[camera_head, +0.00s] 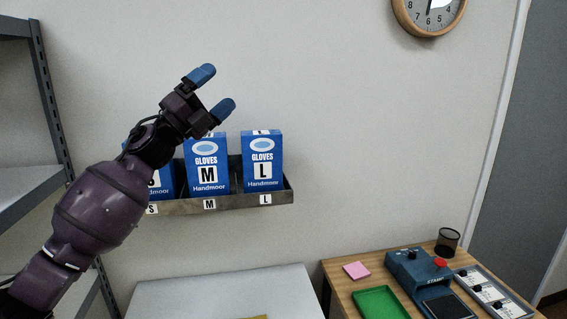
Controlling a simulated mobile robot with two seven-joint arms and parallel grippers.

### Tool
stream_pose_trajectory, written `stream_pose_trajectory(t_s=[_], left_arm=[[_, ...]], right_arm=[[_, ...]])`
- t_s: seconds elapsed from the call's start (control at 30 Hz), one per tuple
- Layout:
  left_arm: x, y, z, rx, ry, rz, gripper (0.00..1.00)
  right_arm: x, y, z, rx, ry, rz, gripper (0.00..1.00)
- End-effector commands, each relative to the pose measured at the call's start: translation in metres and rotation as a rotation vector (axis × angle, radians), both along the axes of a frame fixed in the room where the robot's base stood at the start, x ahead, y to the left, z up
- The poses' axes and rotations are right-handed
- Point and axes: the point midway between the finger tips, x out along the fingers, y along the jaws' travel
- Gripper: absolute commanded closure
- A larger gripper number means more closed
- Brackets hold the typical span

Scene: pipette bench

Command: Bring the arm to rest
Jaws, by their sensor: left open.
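My left arm comes in from the lower left and reaches up. Its gripper (214,91) is open and empty, with two blue fingertips apart. It is raised in front of the wall, above and in front of the glove boxes. The gripper's wrist hides part of the leftmost box. My right gripper is not in view.
A wall shelf (225,204) holds blue glove boxes marked S (167,180), M (207,165) and L (262,162). A grey rack (45,100) stands left. A wooden desk (343,290) at the lower right bears a green tray (381,303) and a blue stamp device (420,270).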

Motion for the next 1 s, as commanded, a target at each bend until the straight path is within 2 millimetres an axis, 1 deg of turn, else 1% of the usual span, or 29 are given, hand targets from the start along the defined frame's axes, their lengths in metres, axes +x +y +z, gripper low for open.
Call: stream_pose_trajectory(t_s=[0.03,0.17,0.2,0.27,0.3,0.37,0.4,0.47,0.5,0.57,0.6,0.67,0.7,0.77,0.8,0.87,0.9,0.97,1.0], left_arm=[[0.001,0.007,-0.025,-0.088,0.092,0.000,0.11],[0.004,0.027,-0.083,-0.292,0.317,0.010,0.11],[0.003,0.033,-0.102,-0.348,0.384,0.015,0.11],[0.001,0.042,-0.132,-0.430,0.481,0.025,0.11],[-0.001,0.047,-0.152,-0.481,0.546,0.032,0.11],[-0.006,0.056,-0.183,-0.556,0.639,0.043,0.11],[-0.011,0.060,-0.203,-0.604,0.699,0.052,0.11],[-0.019,0.068,-0.234,-0.670,0.787,0.069,0.11],[-0.025,0.072,-0.255,-0.714,0.843,0.078,0.11],[-0.037,0.078,-0.285,-0.776,0.925,0.096,0.11],[-0.045,0.082,-0.305,-0.817,0.977,0.107,0.11],[-0.059,0.087,-0.334,-0.873,1.051,0.126,0.11],[-0.069,0.091,-0.352,-0.909,1.098,0.140,0.11],[-0.085,0.095,-0.379,-0.961,1.164,0.160,0.11],[-0.097,0.098,-0.397,-0.994,1.206,0.174,0.11],[-0.115,0.102,-0.422,-1.040,1.264,0.194,0.11],[-0.128,0.105,-0.438,-1.069,1.299,0.210,0.11],[-0.148,0.108,-0.461,-1.112,1.346,0.229,0.11],[-0.162,0.111,-0.475,-1.138,1.374,0.243,0.11]], right_arm=[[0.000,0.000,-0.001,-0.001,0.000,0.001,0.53],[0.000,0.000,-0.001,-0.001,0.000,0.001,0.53],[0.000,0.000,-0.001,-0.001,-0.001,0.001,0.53],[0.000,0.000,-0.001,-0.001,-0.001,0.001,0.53],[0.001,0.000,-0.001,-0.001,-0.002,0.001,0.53],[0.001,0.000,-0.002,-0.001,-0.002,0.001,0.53],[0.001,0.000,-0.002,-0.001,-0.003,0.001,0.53],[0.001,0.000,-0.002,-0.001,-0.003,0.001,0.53],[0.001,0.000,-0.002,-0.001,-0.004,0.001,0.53],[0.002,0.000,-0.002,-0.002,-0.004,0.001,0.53],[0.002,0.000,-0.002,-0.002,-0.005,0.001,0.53],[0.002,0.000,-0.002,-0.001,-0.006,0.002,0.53],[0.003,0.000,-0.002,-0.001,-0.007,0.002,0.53],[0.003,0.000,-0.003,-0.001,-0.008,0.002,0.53],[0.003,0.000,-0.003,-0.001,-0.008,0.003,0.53],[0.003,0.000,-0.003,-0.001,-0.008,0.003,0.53],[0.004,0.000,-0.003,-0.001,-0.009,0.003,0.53],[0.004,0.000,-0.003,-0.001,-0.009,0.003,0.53],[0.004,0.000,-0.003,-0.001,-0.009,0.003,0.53]])
